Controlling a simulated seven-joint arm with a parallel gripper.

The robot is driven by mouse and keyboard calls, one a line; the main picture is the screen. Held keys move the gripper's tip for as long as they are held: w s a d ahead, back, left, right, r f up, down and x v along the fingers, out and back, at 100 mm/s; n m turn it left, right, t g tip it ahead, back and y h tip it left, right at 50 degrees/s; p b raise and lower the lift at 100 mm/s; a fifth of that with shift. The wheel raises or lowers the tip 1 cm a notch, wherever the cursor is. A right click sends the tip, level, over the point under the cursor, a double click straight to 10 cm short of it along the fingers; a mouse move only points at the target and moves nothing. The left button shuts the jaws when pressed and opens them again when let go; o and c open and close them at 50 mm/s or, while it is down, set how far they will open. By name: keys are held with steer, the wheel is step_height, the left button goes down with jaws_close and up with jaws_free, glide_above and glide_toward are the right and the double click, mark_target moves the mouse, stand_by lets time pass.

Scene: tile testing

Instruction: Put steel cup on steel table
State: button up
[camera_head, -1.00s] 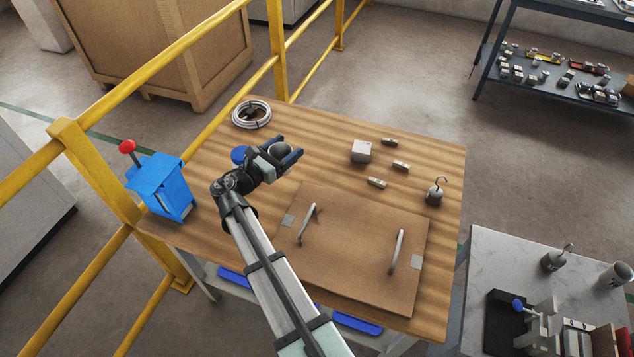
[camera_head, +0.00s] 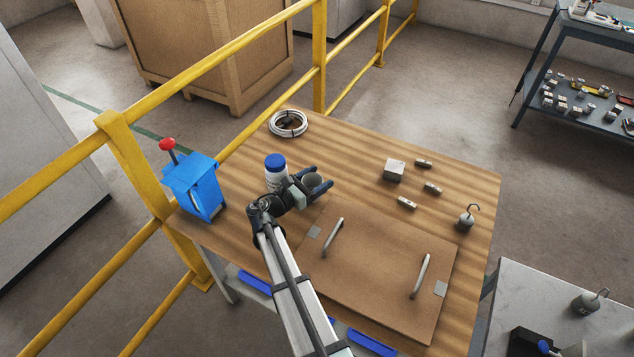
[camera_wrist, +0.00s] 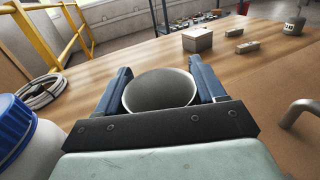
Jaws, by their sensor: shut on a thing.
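The steel cup (camera_head: 312,181) is grey and round, held upright or nearly so between the fingers of my gripper (camera_head: 315,184). In the wrist view, its open rim (camera_wrist: 160,90) sits between the two blue fingers of my gripper (camera_wrist: 160,88), which is shut on it. The cup is over the wooden table (camera_head: 350,165), behind the brown board; I cannot tell whether its base touches the wood. The grey-topped table (camera_head: 520,290), which looks like the steel table, stands at the lower right, away from the gripper.
A blue-lidded white bottle (camera_head: 275,170) stands close left of my gripper. A handled board (camera_head: 375,270), a grey box (camera_head: 394,170), small blocks and a hooked weight (camera_head: 466,217) lie rightward. The grey-topped table also bears a hooked weight (camera_head: 586,304). A yellow railing (camera_head: 215,65) runs behind.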

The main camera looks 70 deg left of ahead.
steer(key=shift+f, duration=0.65)
steer(key=shift+f, duration=0.15)
steer(key=o, duration=1.2)
steer(key=shift+s+d, duration=0.1)
steer(key=shift+s, duration=0.15)
steer(key=shift+o, duration=0.2)
steer(key=v, duration=1.1)
steer(key=shift+s+d, duration=0.1)
steer(key=shift+s, duration=0.15)
